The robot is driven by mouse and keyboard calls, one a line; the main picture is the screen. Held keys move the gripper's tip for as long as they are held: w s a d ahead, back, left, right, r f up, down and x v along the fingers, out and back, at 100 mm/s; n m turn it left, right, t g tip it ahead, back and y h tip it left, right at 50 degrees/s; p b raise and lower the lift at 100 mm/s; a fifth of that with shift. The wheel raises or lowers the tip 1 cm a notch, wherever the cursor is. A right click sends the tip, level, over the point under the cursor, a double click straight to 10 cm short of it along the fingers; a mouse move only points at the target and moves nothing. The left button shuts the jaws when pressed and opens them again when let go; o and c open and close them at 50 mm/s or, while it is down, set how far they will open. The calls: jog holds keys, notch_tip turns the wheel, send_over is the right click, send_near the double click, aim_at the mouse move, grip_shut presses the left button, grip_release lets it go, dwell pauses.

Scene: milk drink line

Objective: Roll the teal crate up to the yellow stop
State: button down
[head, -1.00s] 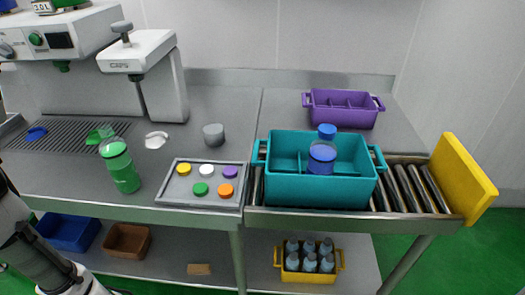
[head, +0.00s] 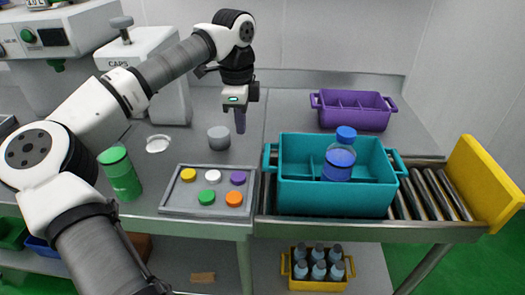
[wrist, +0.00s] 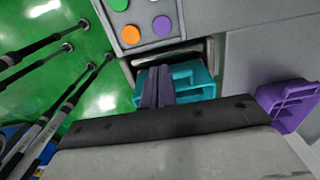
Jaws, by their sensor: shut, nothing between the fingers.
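The teal crate (head: 335,196) sits on the roller track at the right of the counter, with a blue-capped bottle (head: 339,160) standing in it. The yellow stop (head: 484,184) stands at the right end of the track, with bare rollers between it and the crate. My gripper (head: 240,128) is shut and empty, pointing down above the counter, left of the crate and apart from it. In the wrist view the shut fingers (wrist: 156,88) overlap the teal crate (wrist: 205,80) and hide part of it.
A tray (head: 170,205) of coloured caps lies left of the crate, with a grey cylinder (head: 218,138) behind it. A green bottle (head: 121,175) stands left of the tray. A purple crate (head: 353,112) sits behind the teal one. Bare rollers (head: 436,195) lie right of the crate.

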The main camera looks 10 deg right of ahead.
notch_tip(320, 180, down, 10)
jog(key=p, duration=0.3)
jog(key=shift+a+r, duration=0.1)
jog(key=shift+a, duration=0.05)
jog(key=d, duration=0.2)
jog(key=s+d+p, duration=0.1)
jog(key=d, duration=0.1)
jog(key=shift+p, duration=0.3)
